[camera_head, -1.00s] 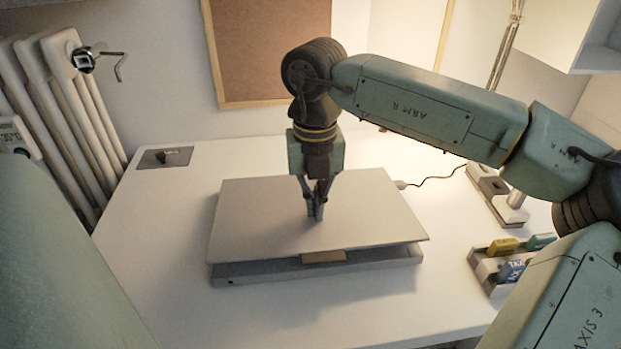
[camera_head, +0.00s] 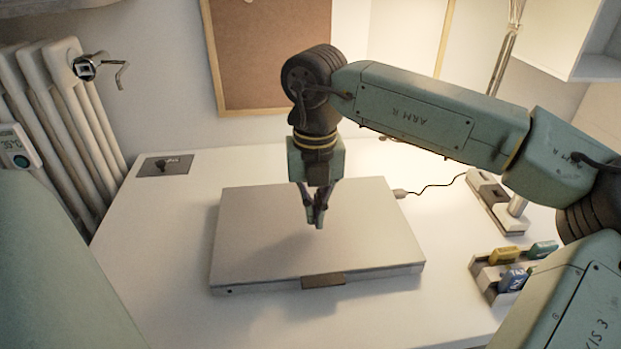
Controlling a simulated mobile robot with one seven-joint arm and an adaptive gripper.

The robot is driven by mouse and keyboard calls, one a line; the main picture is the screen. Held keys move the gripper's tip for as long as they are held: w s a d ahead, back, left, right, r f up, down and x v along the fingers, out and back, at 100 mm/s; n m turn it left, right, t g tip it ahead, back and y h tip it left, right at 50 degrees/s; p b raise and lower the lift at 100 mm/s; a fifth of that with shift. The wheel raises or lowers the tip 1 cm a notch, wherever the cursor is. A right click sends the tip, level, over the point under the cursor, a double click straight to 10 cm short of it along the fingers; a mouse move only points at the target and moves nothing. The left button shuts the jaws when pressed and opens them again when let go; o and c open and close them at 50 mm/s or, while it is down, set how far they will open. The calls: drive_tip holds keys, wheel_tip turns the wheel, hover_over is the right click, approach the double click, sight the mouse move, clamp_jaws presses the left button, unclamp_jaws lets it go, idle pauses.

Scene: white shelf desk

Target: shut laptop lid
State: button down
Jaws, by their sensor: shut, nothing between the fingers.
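The grey laptop (camera_head: 260,240) lies on the white desk with its lid down flat on the base. No gap shows between lid and base along the front edge. A small brown tab (camera_head: 323,281) sits at the middle of the front edge. My gripper (camera_head: 318,224) points down over the middle of the lid, shut and empty. It appears slightly above the lid; whether the fingertips touch it I cannot tell.
A cable (camera_head: 436,186) runs from the laptop's right rear. A small dark plate (camera_head: 165,165) lies back left. The desk's left and front are clear.

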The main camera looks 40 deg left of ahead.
drive_tip(key=shift+r+p, duration=1.35)
drive_tip(key=shift+r, duration=1.05)
wheel_tip(320, 180, up, 8)
